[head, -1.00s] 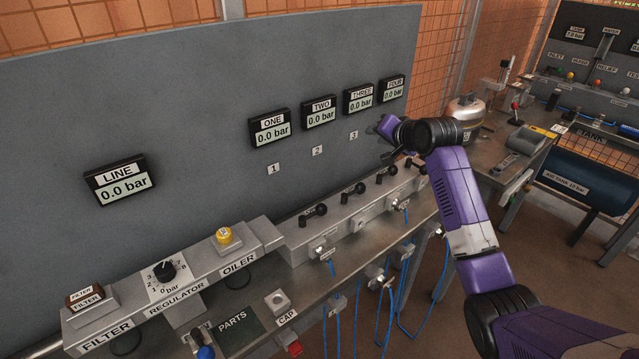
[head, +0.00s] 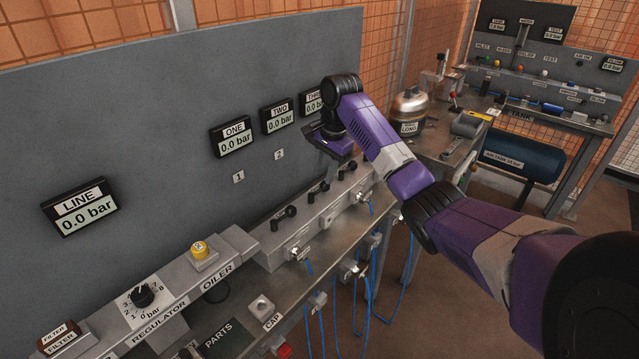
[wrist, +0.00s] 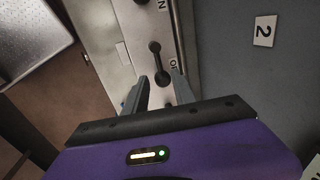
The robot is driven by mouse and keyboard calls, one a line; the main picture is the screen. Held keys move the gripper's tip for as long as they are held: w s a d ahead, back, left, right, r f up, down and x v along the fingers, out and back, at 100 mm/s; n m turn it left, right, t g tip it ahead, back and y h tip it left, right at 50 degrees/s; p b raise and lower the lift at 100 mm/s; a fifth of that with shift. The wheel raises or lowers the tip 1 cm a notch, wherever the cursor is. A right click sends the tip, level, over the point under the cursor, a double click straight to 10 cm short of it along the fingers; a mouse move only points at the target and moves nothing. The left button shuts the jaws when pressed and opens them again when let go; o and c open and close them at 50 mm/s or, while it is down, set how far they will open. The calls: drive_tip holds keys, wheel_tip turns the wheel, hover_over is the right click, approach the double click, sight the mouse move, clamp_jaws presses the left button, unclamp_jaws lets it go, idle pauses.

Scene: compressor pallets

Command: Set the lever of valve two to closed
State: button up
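The valve two lever (head: 318,188) is a small black lever on the grey valve bank below the wall plate marked 2 (head: 279,155). In the wrist view the lever (wrist: 155,62) lies along the bank, its near end towards a partly hidden label starting "OF". My gripper (head: 335,148) is over the bank, near the levers of valves two and three. In the wrist view my gripper (wrist: 158,85) is open, its fingertips on either side of the lever's near end in the picture. I cannot tell whether they touch it. The TWO gauge (head: 278,115) reads 0.0 bar.
The valve one lever (head: 285,212) is to the left and another lever (head: 346,167) is just right, under my gripper. The grey back panel (head: 160,120) rises behind the bank. Blue hoses (head: 372,280) hang in front. A regulator knob (head: 141,295) stands at lower left.

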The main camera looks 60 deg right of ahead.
sight(321, 189)
drive_tip(key=shift+w+d+f, duration=0.1)
drive_tip(key=shift+w+f, duration=0.1)
drive_tip(key=shift+f, duration=1)
drive_tip(key=shift+w+d+f, duration=0.1)
drive_tip(key=shift+w+f, duration=0.1)
drive_tip(key=shift+f, duration=1)
clamp_jaws()
